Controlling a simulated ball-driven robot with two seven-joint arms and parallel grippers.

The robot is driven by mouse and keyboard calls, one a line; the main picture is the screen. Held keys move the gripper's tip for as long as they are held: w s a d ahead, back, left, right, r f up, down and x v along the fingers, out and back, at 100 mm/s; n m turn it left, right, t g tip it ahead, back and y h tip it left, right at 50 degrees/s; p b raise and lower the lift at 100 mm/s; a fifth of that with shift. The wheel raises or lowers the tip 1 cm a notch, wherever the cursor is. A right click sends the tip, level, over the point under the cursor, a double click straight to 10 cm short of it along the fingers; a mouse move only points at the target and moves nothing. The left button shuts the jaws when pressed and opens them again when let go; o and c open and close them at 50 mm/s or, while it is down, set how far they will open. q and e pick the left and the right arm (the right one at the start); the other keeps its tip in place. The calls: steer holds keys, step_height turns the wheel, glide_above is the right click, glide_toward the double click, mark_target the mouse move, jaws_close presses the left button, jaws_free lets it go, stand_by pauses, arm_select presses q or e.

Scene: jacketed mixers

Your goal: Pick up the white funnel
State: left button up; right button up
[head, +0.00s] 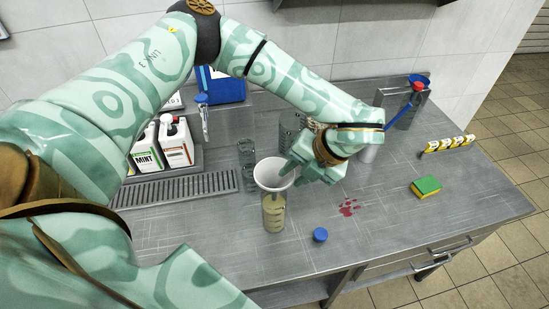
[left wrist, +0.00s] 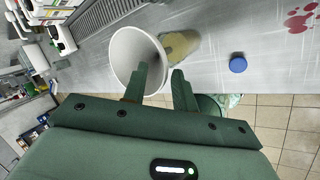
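The white funnel (head: 266,176) sits with its wide mouth up over a clear container of yellowish liquid (head: 274,214). Its stem points down toward the container's opening. My left gripper (head: 291,170) is at the right side of the funnel's rim. In the left wrist view, the funnel (left wrist: 122,52) is just beyond the gripper (left wrist: 160,74). The fingers are apart. One overlaps the funnel's mouth and the other lies just outside its rim; I cannot tell whether either touches. The container (left wrist: 184,46) shows behind the funnel. My right gripper is not in view.
A blue cap (head: 320,235) and a red stain (head: 349,207) lie on the steel table, with a sponge (head: 426,187) farther right. Clear glassware (head: 247,160) stands behind the funnel. White jugs (head: 176,145) stand at the back left near a drain grate (head: 178,190). The front middle is clear.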

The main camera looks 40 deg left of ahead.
arm_select(q)
steer(key=shift+x, duration=0.9)
jaws_close()
